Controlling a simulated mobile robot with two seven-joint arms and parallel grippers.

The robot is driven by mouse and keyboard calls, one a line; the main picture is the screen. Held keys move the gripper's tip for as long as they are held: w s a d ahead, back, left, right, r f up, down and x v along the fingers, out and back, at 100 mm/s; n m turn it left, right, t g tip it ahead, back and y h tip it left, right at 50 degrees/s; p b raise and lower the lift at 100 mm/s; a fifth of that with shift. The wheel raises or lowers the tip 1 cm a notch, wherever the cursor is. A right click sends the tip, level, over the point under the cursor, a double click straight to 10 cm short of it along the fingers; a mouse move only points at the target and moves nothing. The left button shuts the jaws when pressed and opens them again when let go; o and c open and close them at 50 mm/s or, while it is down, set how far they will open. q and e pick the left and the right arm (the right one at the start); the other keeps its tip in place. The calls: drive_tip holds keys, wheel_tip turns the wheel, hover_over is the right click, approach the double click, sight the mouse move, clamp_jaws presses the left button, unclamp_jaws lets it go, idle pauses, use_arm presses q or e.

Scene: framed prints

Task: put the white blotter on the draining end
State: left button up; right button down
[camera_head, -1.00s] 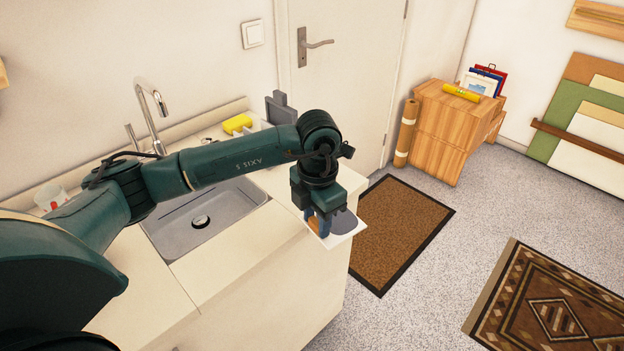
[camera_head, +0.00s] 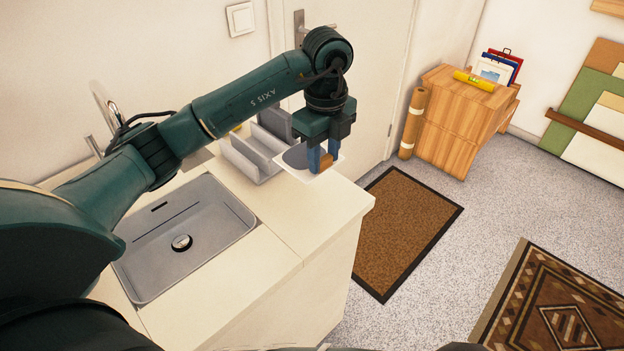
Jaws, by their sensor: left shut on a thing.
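My left gripper (camera_head: 320,158) points down at the right end of the counter, with its blue fingers shut on the white blotter. The blotter (camera_head: 337,155) is a thin white piece with a grey rounded patch; a brown-orange part shows at the fingers. The gripper hides some of it. It is over the draining end (camera_head: 315,205), the pale counter top right of the sink, near its back. I cannot tell whether it touches the surface. My right gripper is not in view.
A grey slotted rack (camera_head: 243,160) stands on the counter just left of the blotter. The grey sink (camera_head: 205,225) lies further left. The counter's front right part is clear. A brown mat (camera_head: 405,230) lies on the floor beyond the counter's end.

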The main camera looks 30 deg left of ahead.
sight(323, 169)
use_arm(q)
drive_tip(key=f, duration=0.5)
drive_tip(key=shift+s+f, duration=0.2)
wheel_tip(323, 169, down, 4)
drive_tip(key=shift+f+p, duration=0.2)
drive_tip(key=shift+p, duration=0.25)
drive_tip(key=shift+w, duration=0.1)
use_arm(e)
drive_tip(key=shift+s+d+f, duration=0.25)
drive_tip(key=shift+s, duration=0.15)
use_arm(q)
drive_tip(key=shift+f, duration=0.2)
drive_tip(key=o, duration=0.8)
drive_tip(key=shift+o, duration=0.9)
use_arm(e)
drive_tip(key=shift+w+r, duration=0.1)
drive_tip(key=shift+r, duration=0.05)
use_arm(q)
drive_tip(key=shift+r, duration=0.1)
